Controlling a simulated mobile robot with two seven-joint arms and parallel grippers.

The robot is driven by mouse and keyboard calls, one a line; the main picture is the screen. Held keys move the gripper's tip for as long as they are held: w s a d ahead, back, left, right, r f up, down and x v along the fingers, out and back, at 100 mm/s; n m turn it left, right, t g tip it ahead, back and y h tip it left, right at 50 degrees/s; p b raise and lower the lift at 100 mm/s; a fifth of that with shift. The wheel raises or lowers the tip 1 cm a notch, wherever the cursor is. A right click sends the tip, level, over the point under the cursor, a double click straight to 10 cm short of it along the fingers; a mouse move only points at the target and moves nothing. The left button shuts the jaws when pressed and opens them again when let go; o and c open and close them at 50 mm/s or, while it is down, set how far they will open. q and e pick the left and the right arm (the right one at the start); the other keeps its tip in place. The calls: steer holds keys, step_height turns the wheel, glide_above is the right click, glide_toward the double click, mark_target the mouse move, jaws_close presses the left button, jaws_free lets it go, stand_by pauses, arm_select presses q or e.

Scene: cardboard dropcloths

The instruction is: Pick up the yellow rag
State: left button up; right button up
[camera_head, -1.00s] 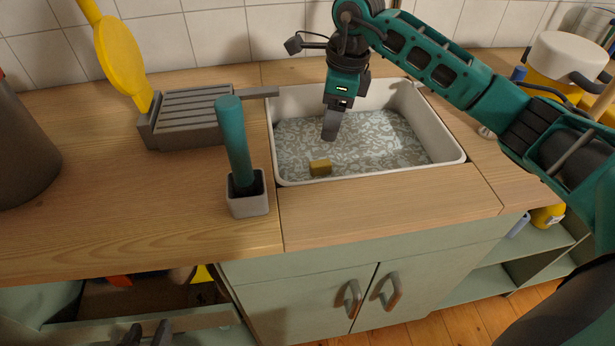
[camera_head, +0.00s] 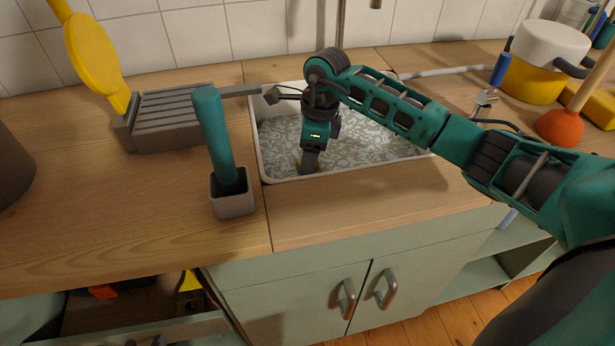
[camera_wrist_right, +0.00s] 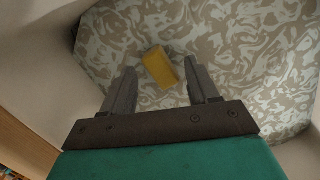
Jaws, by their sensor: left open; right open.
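The yellow rag (camera_wrist_right: 160,67) is a small, block-shaped yellow piece lying on the patterned floor of the white sink (camera_head: 262,160). My right gripper (camera_wrist_right: 159,74) is open in the right wrist view, with the rag between and just beyond its fingertips, nearer the right finger. I cannot tell whether that finger touches it. In the head view my right gripper (camera_head: 308,168) points down into the sink near its front wall and hides most or all of the rag. My left gripper is not in view.
A grey holder (camera_head: 232,204) with a teal handle stands left of the sink, beside a ribbed grey rack (camera_head: 180,120). The counter in front of the sink is clear.

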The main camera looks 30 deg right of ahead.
step_height(320, 180, down, 3)
steer(key=shift+w+a+r, duration=0.1)
steer(key=c, duration=1.1)
steer(key=shift+r, duration=0.15)
